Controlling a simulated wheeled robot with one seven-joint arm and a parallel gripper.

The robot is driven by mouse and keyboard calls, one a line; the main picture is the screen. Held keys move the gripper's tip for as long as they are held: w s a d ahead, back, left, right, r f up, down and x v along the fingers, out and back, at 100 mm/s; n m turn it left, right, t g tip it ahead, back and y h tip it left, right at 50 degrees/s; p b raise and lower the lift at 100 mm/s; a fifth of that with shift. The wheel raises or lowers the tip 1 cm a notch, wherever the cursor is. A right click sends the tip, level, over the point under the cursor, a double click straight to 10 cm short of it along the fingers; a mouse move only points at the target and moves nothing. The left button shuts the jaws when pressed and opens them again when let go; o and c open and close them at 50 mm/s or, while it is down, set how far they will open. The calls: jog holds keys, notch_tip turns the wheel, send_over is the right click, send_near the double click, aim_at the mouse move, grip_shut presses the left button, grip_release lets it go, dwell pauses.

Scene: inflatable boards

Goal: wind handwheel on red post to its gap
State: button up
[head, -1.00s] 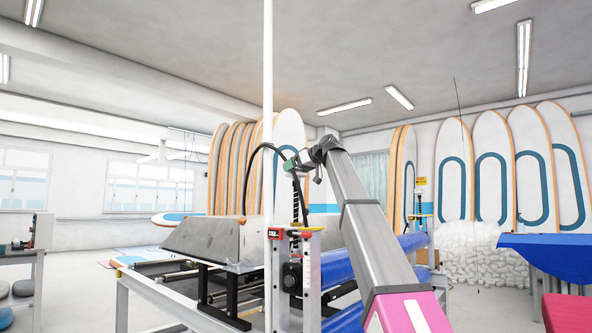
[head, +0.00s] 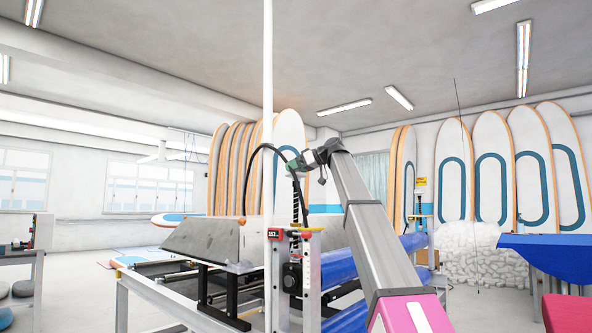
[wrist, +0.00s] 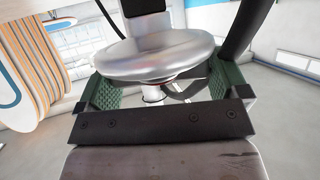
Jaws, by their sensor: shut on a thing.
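The handwheel shows in the wrist view as a shiny silver round disc (wrist: 150,58) between the green-padded fingers of my gripper (wrist: 165,92). My gripper is shut on it. In the head view my gripper (head: 292,162) is at the top of a dark threaded screw (head: 298,200), and the wheel itself is too small and covered to make out. The post with red parts (head: 312,270) stands below, with a small red display (head: 275,234) whose digits I cannot read surely. The gap is not clear in these views.
A white upright pole (head: 268,120) stands just left of the post. A black hose (head: 247,175) arches beside my gripper. Blue rollers (head: 345,262) lie behind the post. A second post with a yellow label (head: 421,186) stands farther right. Boards (head: 490,175) line the back wall.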

jog(key=o, duration=0.6)
jog(key=shift+f, duration=0.35)
jog(key=shift+s+d+r, duration=0.2)
jog(key=shift+d+r, duration=0.15)
jog(key=shift+d, duration=0.15)
jog(key=v, duration=0.9)
jog(key=shift+s+d+r, duration=0.1)
jog(key=shift+s+d, duration=0.1)
jog(key=shift+d, duration=0.05)
jog(key=shift+d, duration=0.1)
